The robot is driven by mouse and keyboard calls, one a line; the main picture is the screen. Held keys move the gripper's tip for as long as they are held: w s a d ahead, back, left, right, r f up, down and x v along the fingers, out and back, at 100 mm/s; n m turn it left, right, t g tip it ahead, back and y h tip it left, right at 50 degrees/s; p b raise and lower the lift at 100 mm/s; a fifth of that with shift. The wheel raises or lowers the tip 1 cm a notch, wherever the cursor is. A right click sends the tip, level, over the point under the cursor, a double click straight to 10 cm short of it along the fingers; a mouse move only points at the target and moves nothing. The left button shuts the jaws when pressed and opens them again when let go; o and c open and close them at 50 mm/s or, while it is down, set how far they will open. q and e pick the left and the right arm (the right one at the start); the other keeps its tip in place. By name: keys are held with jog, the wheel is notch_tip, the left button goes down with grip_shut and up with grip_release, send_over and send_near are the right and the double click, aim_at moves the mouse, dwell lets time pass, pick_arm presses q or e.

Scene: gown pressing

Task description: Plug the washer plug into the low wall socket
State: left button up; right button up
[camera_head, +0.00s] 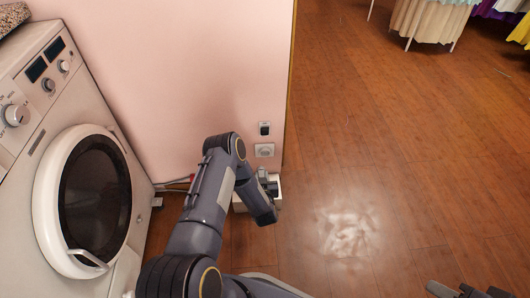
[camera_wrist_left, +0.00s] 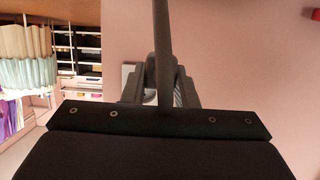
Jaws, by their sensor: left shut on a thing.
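The wall socket (camera_head: 264,150) is a pale square plate low on the pink wall, near the wall's right end. My left gripper (camera_head: 266,184) is just below it in the picture and is shut on the dark washer plug (camera_wrist_left: 165,72). The plug shows between the fingers in the left wrist view, with a thick dark cord running to the top edge. A pale plate (camera_wrist_left: 128,76) shows partly behind the left finger there. I cannot tell whether the plug touches the socket. My right gripper (camera_head: 470,291) shows only in part at the bottom right edge, and its jaws are unclear.
The white washer (camera_head: 110,115) stands at the left. Red and pale hoses or cords (camera_head: 176,186) lie beside it along the wall. A small dark-fronted wall fitting (camera_head: 264,128) is above the socket. The wooden floor (camera_head: 400,150) is clear at right.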

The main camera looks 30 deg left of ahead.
pick_arm(q)
jog(key=shift+w+d+r+p, duration=0.25)
jog(key=shift+r+p, duration=0.25)
jog(key=shift+r, duration=0.4)
jog(key=shift+w+d+r+p, duration=0.1)
jog(key=shift+d+r+p, duration=0.2)
jog(key=shift+r+p, duration=0.4)
jog(key=shift+w+d+r+p, duration=0.2)
jog(key=shift+d+r+p, duration=0.15)
jog(key=shift+r, duration=0.7)
jog(key=o, duration=0.4)
grip_shut()
